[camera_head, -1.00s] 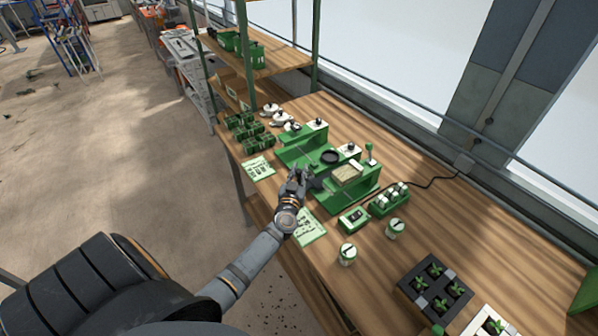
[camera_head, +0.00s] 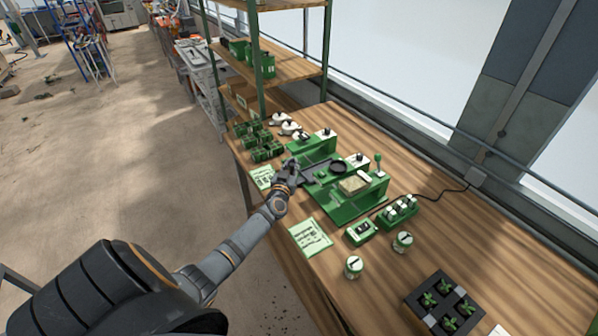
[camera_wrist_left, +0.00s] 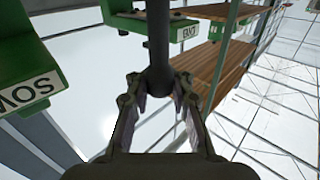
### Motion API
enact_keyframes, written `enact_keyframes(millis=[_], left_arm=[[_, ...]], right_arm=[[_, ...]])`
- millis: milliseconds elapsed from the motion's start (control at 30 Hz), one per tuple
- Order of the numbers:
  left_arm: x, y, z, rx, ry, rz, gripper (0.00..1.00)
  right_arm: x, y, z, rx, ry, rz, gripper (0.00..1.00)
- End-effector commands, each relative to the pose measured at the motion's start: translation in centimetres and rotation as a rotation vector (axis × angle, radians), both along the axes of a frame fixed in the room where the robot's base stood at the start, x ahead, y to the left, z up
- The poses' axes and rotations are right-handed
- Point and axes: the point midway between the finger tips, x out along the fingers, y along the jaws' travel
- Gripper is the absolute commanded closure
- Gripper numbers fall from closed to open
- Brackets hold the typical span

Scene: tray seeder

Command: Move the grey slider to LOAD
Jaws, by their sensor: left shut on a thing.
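The green seeder (camera_head: 345,207) stands on the wooden bench, with a pale seed tray (camera_head: 355,184) on it. The dark grey slider (camera_head: 312,172) is at the seeder's left part, beside the left upright block. My left gripper (camera_head: 292,168) is at the slider's near end. In the left wrist view the gripper (camera_wrist_left: 160,100) is shut around the slider's dark upright handle (camera_wrist_left: 158,50). A "SOW" label (camera_wrist_left: 30,92) shows at the left there, and a small label (camera_wrist_left: 185,33), seemingly "LOAD", lies just right of the handle. My right gripper is out of view.
Green card stacks (camera_head: 266,150) and white-topped items stand left of the seeder. A control box (camera_head: 361,232), small jars (camera_head: 354,267) and a black seedling tray (camera_head: 412,303) stand to its right. An instruction sheet (camera_head: 310,238) lies at the bench's front edge.

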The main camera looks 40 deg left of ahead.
Motion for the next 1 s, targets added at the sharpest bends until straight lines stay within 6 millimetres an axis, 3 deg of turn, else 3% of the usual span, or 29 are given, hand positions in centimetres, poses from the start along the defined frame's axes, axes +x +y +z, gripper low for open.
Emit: enact_keyframes(millis=[233, 267, 367, 700, 867, 1000], left_arm=[[-0.3, 0.2, -0.5, 0.001, 0.009, 0.004, 1.00], [-0.3, 0.2, -0.5, 0.001, 0.009, 0.004, 0.83], [-0.3, 0.1, -0.5, 0.001, 0.009, 0.003, 0.69], [-0.4, -0.1, -0.3, 0.000, 0.005, 0.001, 0.69], [-2.8, -1.0, -0.4, -0.001, 0.007, -0.001, 0.69], [-6.2, -2.3, -0.4, -0.001, 0.007, 0.000, 0.69]], right_arm=[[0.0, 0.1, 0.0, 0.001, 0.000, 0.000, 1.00], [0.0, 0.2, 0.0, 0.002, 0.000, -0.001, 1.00], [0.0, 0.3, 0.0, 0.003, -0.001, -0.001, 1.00], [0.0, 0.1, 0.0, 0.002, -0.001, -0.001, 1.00], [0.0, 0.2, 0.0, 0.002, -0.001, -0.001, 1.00], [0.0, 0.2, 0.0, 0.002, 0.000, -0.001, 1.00]])
